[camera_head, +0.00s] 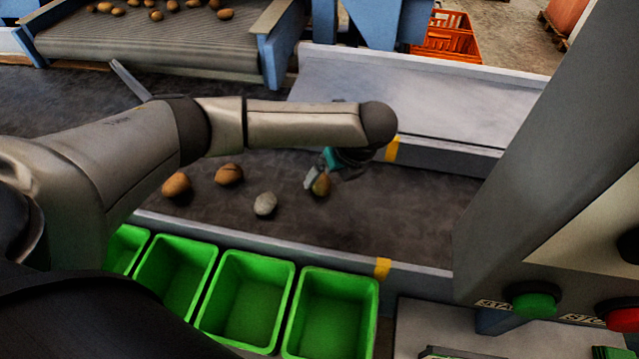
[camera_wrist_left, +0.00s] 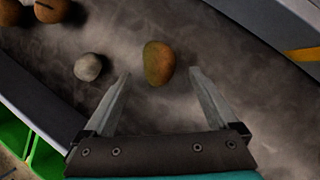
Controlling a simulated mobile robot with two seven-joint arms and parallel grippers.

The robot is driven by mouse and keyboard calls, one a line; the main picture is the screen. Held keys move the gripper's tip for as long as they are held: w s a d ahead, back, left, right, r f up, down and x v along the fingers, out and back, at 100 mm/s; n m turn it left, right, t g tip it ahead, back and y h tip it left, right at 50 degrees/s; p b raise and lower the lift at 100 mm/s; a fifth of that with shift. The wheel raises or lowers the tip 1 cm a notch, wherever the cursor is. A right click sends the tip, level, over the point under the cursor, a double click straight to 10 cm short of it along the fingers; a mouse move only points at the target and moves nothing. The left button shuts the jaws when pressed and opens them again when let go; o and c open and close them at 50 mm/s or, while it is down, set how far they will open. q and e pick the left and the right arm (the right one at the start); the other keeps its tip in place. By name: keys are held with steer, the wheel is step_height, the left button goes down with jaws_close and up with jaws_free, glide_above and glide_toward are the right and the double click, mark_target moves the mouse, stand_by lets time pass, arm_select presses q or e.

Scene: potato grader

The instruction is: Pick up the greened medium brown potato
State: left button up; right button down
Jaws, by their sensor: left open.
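The greened medium brown potato (camera_head: 322,185) lies on the dark belt, brown with a greenish tint. In the left wrist view the same potato (camera_wrist_left: 158,63) sits just beyond the fingertips, between their lines. My left gripper (camera_head: 322,178) is open and above the belt at this potato. Its two fingers also show spread apart in the left wrist view (camera_wrist_left: 160,75), with nothing held between them. In the head view the gripper is partly hidden by my arm, and whether a finger touches the potato cannot be told. My right gripper is in neither view.
A pale grey potato or stone (camera_head: 265,204) and two brown potatoes (camera_head: 229,174) (camera_head: 176,184) lie to the left on the belt (camera_head: 400,215). Green bins (camera_head: 329,310) line the near edge. A control panel with a green button (camera_head: 533,305) stands at right.

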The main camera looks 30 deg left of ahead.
mark_target(323, 180)
arm_select(q)
steer(key=x, duration=0.3)
steer(key=shift+w+a+f+b, duration=0.15)
steer(key=shift+a+f+b, duration=0.15)
steer(key=shift+b, duration=0.1)
jaws_close()
stand_by(0.4)
